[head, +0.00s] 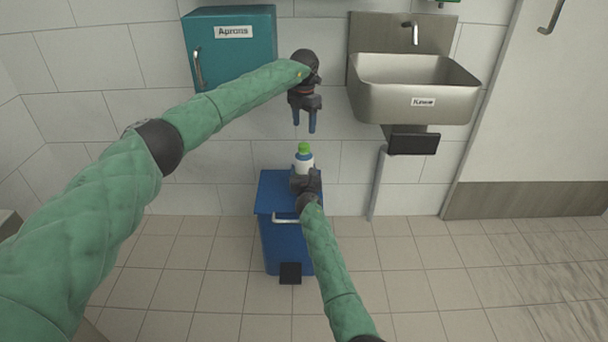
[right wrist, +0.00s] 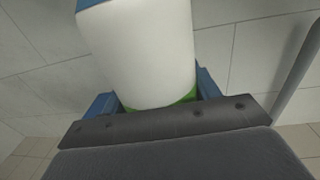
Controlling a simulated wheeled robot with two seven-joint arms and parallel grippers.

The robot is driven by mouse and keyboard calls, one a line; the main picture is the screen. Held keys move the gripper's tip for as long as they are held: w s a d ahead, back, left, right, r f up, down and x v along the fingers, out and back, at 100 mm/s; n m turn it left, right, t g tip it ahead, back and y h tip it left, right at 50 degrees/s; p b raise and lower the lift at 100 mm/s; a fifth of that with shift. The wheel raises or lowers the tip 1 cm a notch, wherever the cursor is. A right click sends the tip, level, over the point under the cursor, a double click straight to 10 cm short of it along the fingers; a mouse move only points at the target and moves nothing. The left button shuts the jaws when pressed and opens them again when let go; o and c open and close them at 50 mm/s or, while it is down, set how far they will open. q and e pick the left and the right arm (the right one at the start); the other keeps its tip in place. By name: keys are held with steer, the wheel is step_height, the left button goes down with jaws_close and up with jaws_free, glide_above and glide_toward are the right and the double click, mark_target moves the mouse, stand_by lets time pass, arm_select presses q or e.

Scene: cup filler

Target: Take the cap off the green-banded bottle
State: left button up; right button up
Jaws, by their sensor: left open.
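The bottle (head: 304,163) is white with a blue shoulder and a green cap (head: 304,148); it stands upright in my right gripper (head: 305,180). In the right wrist view the white bottle body (right wrist: 140,50) fills the space between the two blue fingers, with a green band low down and blue at the top edge. My right gripper is shut on the bottle. My left gripper (head: 304,127) is open and empty, fingers pointing down, a short way above the cap and apart from it.
A blue pedal bin (head: 285,245) stands behind and below the bottle. A teal Aprons cabinet (head: 232,55) hangs on the wall at the upper left. A steel sink (head: 415,90) is on the wall to the right. The tiled floor on the right is clear.

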mark_target(304, 145)
steer(key=c, duration=1.1)
arm_select(q)
steer(key=shift+w+r, duration=0.1)
steer(key=shift+r, duration=0.2)
arm_select(e)
jaws_close()
arm_select(q)
steer(key=m, duration=0.5)
steer(key=shift+a, duration=0.25)
steer(key=m, duration=0.5)
steer(key=shift+f+m, duration=0.25)
steer(key=shift+m, duration=0.05)
steer(key=m, duration=0.5)
steer(key=shift+d+f+m, duration=0.1)
steer(key=shift+d+m, duration=0.1)
steer(key=shift+m, duration=0.2)
steer(key=m, duration=0.5)
steer(key=shift+m, duration=0.4)
steer(key=shift+f, duration=4)
steer(key=shift+c, duration=0.5)
